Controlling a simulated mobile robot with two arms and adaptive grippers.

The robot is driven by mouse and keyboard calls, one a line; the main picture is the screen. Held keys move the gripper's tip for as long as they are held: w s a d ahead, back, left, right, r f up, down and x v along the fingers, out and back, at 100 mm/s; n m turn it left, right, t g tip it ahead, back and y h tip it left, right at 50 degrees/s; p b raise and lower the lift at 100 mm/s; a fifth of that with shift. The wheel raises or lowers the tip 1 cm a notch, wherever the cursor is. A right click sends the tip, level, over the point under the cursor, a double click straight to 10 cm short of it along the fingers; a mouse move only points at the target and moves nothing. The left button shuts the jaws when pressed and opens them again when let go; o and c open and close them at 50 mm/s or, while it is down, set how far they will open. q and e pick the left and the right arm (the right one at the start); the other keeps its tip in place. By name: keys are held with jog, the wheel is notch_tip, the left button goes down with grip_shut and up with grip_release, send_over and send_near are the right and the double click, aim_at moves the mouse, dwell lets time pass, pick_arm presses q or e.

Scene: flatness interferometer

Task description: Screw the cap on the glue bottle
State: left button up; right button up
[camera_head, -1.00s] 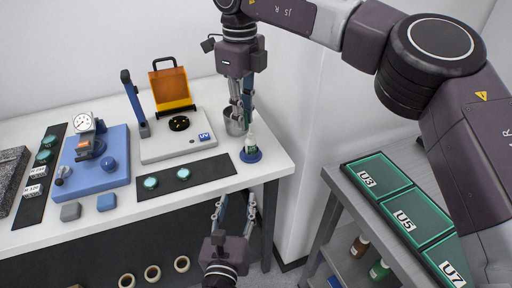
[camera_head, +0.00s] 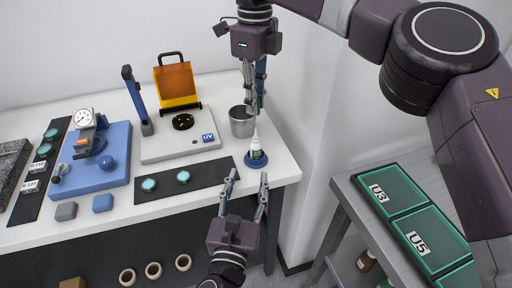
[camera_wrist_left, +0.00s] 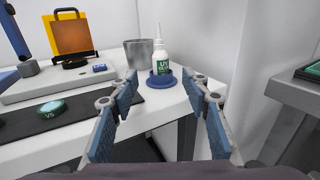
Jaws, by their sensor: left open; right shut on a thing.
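The glue bottle (camera_head: 256,149), white with a green label and a thin nozzle, stands upright in a round blue holder (camera_head: 256,163) at the table's front right corner. In the left wrist view the bottle (camera_wrist_left: 161,56) shows its bare nozzle. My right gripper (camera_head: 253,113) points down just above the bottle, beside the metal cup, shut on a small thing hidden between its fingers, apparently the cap. My left gripper (camera_head: 246,180) is open and empty in front of the table edge, below and short of the bottle; its fingers frame the holder (camera_wrist_left: 174,80) in the wrist view.
A metal cup (camera_head: 241,121) stands just behind the bottle. A UV unit (camera_head: 180,143) with an orange shield is left of it. A dark mat (camera_head: 206,177) with green discs lies along the front edge. A cart with green trays (camera_head: 420,218) stands at right.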

aim_at(255, 151)
pick_arm(q)
jog(key=w, duration=0.4)
jog(key=w+d, duration=0.1)
jog(key=w, duration=0.3)
jog(key=w+d, duration=0.1)
jog(key=w, duration=0.3)
grip_shut()
